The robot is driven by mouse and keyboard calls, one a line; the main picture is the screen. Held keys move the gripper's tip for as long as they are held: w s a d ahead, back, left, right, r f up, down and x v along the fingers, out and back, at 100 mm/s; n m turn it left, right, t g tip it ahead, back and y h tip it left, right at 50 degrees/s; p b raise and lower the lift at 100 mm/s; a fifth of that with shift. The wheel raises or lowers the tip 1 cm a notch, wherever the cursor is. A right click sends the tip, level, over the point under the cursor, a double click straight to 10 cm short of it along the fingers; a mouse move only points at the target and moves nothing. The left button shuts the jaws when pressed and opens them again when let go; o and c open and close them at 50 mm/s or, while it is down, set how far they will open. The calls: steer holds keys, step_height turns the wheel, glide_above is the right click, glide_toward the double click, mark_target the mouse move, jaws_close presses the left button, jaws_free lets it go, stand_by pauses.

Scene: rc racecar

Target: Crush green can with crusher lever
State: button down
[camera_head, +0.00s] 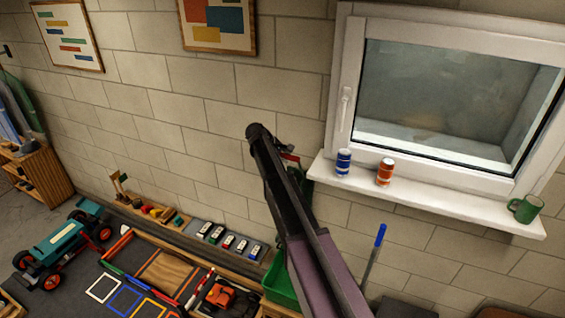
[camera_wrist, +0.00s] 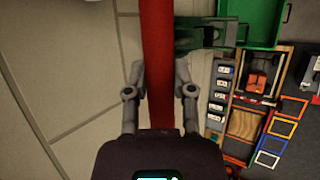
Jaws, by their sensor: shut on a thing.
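In the wrist view, my gripper (camera_wrist: 160,76) has its two fingers on either side of a long red bar (camera_wrist: 158,28), which looks like the crusher lever, and is shut on it. A dark green part (camera_wrist: 206,38) sits to the right of the bar; I cannot tell whether it is the crusher body or holds the can. In the head view, a bit of red (camera_head: 290,158) shows beside my arm, which hides most of the crusher and my fingers. No green can is clearly visible.
A blue can (camera_head: 343,162), an orange can (camera_head: 384,172) and a green mug (camera_head: 525,208) stand on the white windowsill (camera_head: 450,200). A green bin (camera_head: 280,285) is below my arm. A blue-tipped rod (camera_head: 376,245) stands to the right.

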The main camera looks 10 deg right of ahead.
steer(key=shift+w+d+r+p, duration=0.15)
steer(key=shift+w+d+r, duration=0.15)
steer(key=shift+w, duration=0.15)
steer(key=shift+w+d+r+p, duration=0.2)
steer(key=shift+w+d, duration=0.1)
steer(key=shift+w, duration=0.1)
steer(key=shift+c, duration=2.2)
jaws_free()
